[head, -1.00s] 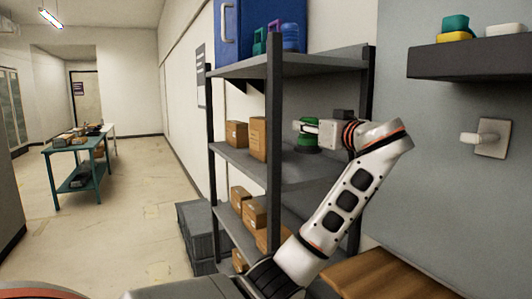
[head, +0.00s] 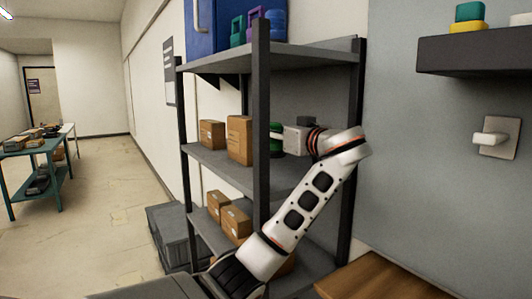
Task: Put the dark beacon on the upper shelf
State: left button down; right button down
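A green thing with a dark band, perhaps the beacon (head: 275,152), is at the middle shelf (head: 225,165) of the grey rack. The front post hides part of it. My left gripper (head: 284,139) reaches in from the right at this thing. Its fingertips are mostly behind the post, so I cannot tell whether they are shut on it. The rack's upper shelf (head: 310,57) is above the gripper and holds purple, green and blue things (head: 275,25) and a blue cabinet (head: 207,25). My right gripper is not in view.
Brown boxes (head: 240,139) stand left of the green thing, with more on the lower shelf. The rack's front post (head: 261,120) is close to the gripper. A dark wall shelf (head: 480,55) at right holds teal and yellow things. The upper shelf's right part looks clear.

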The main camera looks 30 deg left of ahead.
aim_at(278, 154)
pick_arm(q)
notch_tip(278, 154, down, 6)
jog(key=shift+r, duration=0.15)
dwell(0.3)
jog(key=shift+f, duration=0.2)
jog(key=c, duration=1.5)
grip_release()
jog(key=shift+o, duration=0.2)
jog(key=shift+r, duration=0.1)
